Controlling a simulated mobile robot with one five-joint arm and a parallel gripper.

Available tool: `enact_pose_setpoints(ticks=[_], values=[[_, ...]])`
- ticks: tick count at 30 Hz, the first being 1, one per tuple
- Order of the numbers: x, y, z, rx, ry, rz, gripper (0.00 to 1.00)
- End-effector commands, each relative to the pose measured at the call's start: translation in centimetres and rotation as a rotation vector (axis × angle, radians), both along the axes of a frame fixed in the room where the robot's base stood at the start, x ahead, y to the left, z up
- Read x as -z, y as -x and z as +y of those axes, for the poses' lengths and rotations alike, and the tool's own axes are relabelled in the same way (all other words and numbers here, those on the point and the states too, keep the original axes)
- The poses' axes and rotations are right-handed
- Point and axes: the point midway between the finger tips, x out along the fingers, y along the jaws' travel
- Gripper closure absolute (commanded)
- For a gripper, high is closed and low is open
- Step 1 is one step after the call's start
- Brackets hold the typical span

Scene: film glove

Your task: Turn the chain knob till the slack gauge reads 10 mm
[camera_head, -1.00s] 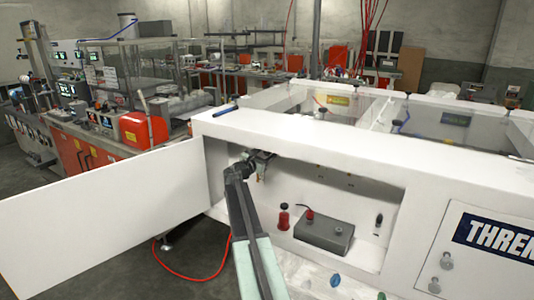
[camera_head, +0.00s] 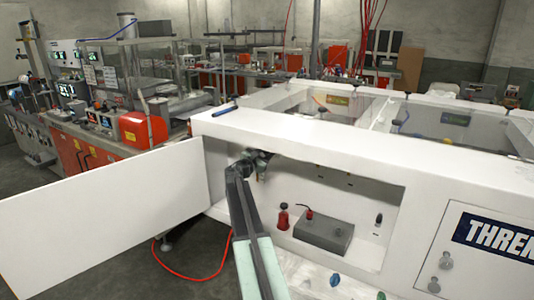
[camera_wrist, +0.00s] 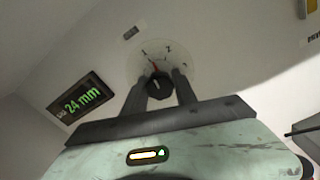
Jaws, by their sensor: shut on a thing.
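In the wrist view the black chain knob (camera_wrist: 159,88) sits on a round pale dial plate (camera_wrist: 162,55) with black marks and the figures 1 and 2. A small red pointer shows above the knob. My gripper (camera_wrist: 160,82) is shut on the knob, one dark finger on each side. To the left, the slack gauge (camera_wrist: 82,98) is a dark, tilted display reading 24 mm in green. In the head view my gripper (camera_head: 263,162) reaches into the upper left of the open white compartment; there it hides the knob, and I cannot make out the gauge.
A white door (camera_head: 105,215) stands open to the left. A grey box (camera_head: 323,236) and a red-based item with a black top (camera_head: 283,217) stand on the compartment floor right of my arm. A small bottle-like item (camera_head: 378,222) stands farther right. The compartment's top edge lies close above my gripper.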

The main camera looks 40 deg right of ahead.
Motion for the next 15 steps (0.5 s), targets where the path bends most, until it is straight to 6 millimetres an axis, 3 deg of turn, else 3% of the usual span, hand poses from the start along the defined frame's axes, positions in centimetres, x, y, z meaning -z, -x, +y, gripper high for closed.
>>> enact_pose_setpoints(ticks=[15], values=[[0.04,-0.05,0.12,0.000,-0.113,-0.452,1.00]])
